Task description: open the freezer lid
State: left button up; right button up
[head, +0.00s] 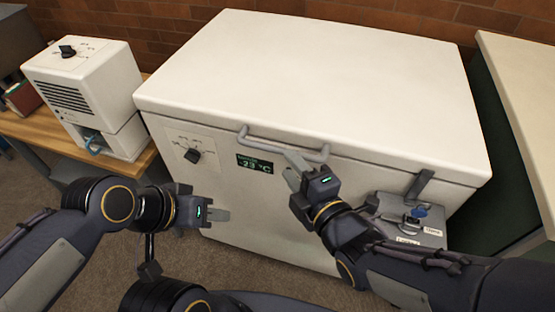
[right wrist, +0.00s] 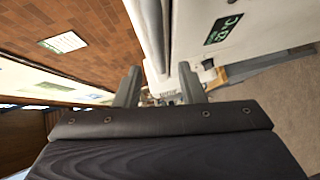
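The white chest freezer (head: 250,200) stands in front of me, with its lid (head: 310,75) down. A grey bar handle (head: 270,137) runs along the lid's front edge. My right gripper (head: 293,168) is at the right part of this handle in the head view. In the right wrist view its two fingers (right wrist: 160,90) are spread apart, with the freezer front (right wrist: 195,30) just beyond. I cannot tell whether they touch the handle. My left gripper (head: 218,214) is in front of the freezer, low and left of the handle, holding nothing visible. Its finger gap is hidden.
A dark display (head: 254,164) and a knob (head: 193,155) are on the freezer front. A grey latch box with a blue key (head: 418,212) is at its right. A white device (head: 85,85) stands on a wooden table at left. A pale-topped counter (head: 525,90) is at right.

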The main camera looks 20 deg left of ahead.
aim_at(277, 150)
jog(key=b+x, duration=0.1)
jog(key=x, duration=0.6)
grip_shut()
